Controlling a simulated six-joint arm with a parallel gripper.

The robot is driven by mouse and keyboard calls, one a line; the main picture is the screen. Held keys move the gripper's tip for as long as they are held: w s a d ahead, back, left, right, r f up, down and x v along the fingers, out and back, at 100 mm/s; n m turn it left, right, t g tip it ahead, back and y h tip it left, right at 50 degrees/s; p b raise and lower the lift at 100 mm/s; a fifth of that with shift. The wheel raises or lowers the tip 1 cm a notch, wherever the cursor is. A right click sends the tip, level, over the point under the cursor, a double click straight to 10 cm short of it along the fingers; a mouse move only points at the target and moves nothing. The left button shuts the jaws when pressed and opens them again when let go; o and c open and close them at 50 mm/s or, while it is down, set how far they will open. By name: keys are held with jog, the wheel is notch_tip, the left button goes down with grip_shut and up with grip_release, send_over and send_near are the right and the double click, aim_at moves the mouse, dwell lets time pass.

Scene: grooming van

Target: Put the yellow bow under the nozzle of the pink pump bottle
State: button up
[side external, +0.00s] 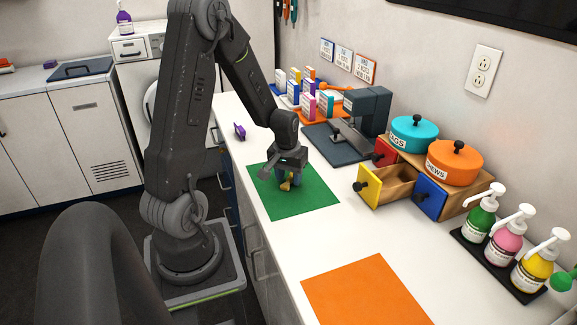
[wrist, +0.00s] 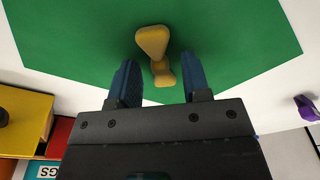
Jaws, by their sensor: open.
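The yellow bow (wrist: 153,42) lies on the green mat (side external: 300,204); it also shows in the side view (side external: 286,186), partly hidden by my gripper. My gripper (wrist: 159,72) is open above the mat, with its blue fingers on either side of the near end of the bow. The wrist view does not show clearly whether the fingers touch it. The pink pump bottle (side external: 508,238) stands upright with a white nozzle (side external: 523,212), between a green pump bottle (side external: 482,215) and a yellow pump bottle (side external: 537,265) on a black tray (side external: 467,243) at the right.
An orange mat (side external: 365,292) lies at the front of the white counter. An open yellow drawer (side external: 370,187) and a blue drawer (side external: 429,198) jut out under teal and orange pots. A purple bow (side external: 240,131) lies near the counter's left edge. The counter between the mats is clear.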

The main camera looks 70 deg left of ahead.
aim_at(288, 183)
notch_tip(288, 183, up, 12)
jog(key=d, duration=0.1)
jog(key=s+d+r+m+t, duration=0.2)
jog(key=d+r+m, duration=0.2)
jog(key=d, duration=0.9)
notch_tip(288, 183, up, 2)
jog(key=shift+r, duration=0.2)
jog(key=s+d+r+m, duration=0.1)
jog(key=s+d, duration=0.1)
jog(key=d, duration=0.1)
jog(key=s+d+r+m+t, duration=0.1)
jog(key=s+d+m, duration=0.1)
jog(key=d, duration=0.1)
jog(key=s+d+m+t, duration=0.1)
jog(key=s+d, duration=0.1)
jog(key=d, duration=0.1)
jog(key=shift+d+r+m+h, duration=0.1)
jog(key=shift+r+m+h, duration=0.2)
jog(key=shift+r+h, duration=0.1)
jog(key=o, duration=0.3)
jog(key=shift+s+d+t, duration=0.3)
